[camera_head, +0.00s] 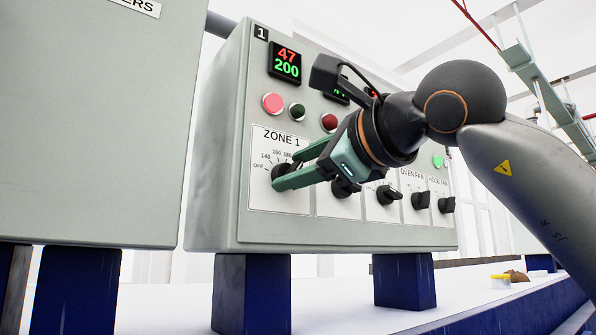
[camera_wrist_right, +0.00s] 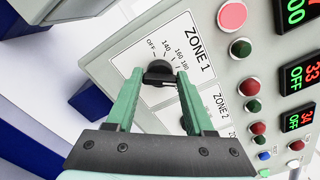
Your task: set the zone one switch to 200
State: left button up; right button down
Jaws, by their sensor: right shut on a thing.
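The zone one switch (camera_head: 281,172) is a black rotary knob on the white ZONE 1 plate of the grey control panel. It also shows in the right wrist view (camera_wrist_right: 158,74). My right gripper (camera_head: 287,171) has its green fingers on either side of this knob and is shut on it. The marks OFF, 140, 160 and 180 show around the dial; a 200 mark is hidden or not readable. The zone 1 display (camera_head: 286,63) reads 47 in red above 200 in green. My left gripper is not in view.
More knobs sit to the right, including the ZONE 2 knob (camera_head: 345,187) close to my gripper and the oven fan knob (camera_head: 420,201). A pink button (camera_head: 272,103) and small round buttons are above. A grey cabinet (camera_head: 90,120) stands left of the panel.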

jog(key=shift+m, duration=0.8)
jog(key=shift+c, duration=1.4)
grip_release()
